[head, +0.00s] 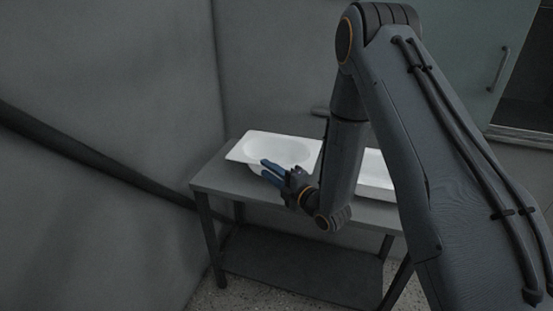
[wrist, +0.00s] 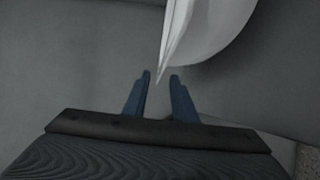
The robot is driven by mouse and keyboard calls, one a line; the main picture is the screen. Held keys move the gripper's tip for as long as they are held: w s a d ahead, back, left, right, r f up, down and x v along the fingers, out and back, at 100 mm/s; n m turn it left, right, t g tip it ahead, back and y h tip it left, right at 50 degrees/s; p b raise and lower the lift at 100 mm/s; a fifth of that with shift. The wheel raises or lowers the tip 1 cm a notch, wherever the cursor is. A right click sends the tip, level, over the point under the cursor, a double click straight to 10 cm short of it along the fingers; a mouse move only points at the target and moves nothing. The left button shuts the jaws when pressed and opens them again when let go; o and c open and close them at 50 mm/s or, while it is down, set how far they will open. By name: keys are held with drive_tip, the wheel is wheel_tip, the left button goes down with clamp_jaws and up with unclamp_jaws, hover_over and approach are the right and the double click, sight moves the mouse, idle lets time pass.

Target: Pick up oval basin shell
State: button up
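The white oval basin shell (head: 278,152), with a flat rectangular rim and an oval hollow, sits on the left part of a grey table. My gripper (head: 265,168) is at its near side, with its blue fingers pointing at the rim. In the wrist view the fingers of my gripper (wrist: 160,77) are apart. The shell's thin rim and rounded underside (wrist: 205,35) come down from the top, and the rim's tip lies about between the fingertips. I cannot tell whether either finger touches it.
A second white shell (head: 375,173) is on the table's right, partly hidden behind my arm. The grey table (head: 218,182) has a lower shelf (head: 300,268) and stands near a wall corner. A dark rail (head: 95,152) runs along the left wall. A cabinet door (head: 465,50) is at the upper right.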

drive_tip(key=shift+x, duration=1.6)
clamp_jaws()
